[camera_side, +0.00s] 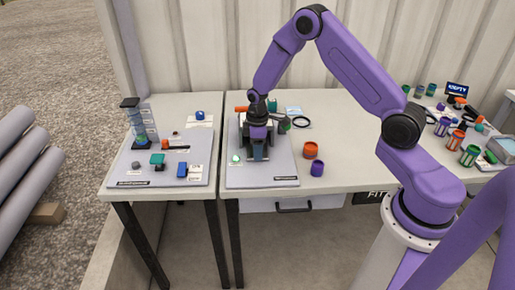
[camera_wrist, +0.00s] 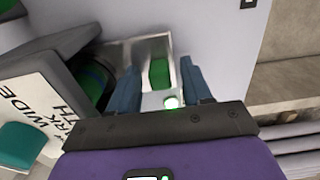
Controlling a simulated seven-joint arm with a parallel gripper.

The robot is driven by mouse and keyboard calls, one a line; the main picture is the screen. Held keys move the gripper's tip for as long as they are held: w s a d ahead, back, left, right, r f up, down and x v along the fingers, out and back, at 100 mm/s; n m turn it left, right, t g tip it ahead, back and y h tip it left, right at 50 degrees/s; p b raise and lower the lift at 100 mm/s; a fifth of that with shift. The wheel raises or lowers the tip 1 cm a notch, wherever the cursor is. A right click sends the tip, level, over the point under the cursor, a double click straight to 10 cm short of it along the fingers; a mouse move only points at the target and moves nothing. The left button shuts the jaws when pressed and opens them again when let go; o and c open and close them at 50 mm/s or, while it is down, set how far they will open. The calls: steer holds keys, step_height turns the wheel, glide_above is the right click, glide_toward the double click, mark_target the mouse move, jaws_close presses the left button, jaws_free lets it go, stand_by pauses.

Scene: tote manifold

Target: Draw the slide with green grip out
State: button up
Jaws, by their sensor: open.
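The green grip (camera_wrist: 159,73) shows in the wrist view as a small green block in a pale metal slide or channel (camera_wrist: 150,47). My gripper (camera_wrist: 158,66) is open, with its two blue fingers on either side of the green grip. I cannot tell whether either finger touches it. In the side view my gripper (camera_side: 258,152) points down over the grey board (camera_side: 280,170) on the middle table, in front of a dark and white fixture (camera_side: 242,128). The green grip is hidden there behind my gripper.
A white lettered panel (camera_wrist: 30,95) and a dark ring with green inside (camera_wrist: 92,80) stand at left in the wrist view. Orange (camera_side: 311,150) and purple (camera_side: 317,169) cups stand right of the board.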

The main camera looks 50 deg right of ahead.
jaws_close()
steer(key=s+a, duration=0.8)
steer(key=shift+s+a, duration=0.1)
steer(key=shift+a, duration=0.05)
steer(key=shift+c, duration=0.7)
jaws_free()
steer(key=shift+o, duration=0.7)
step_height(320, 180, up, 17)
steer(key=shift+r, duration=0.2)
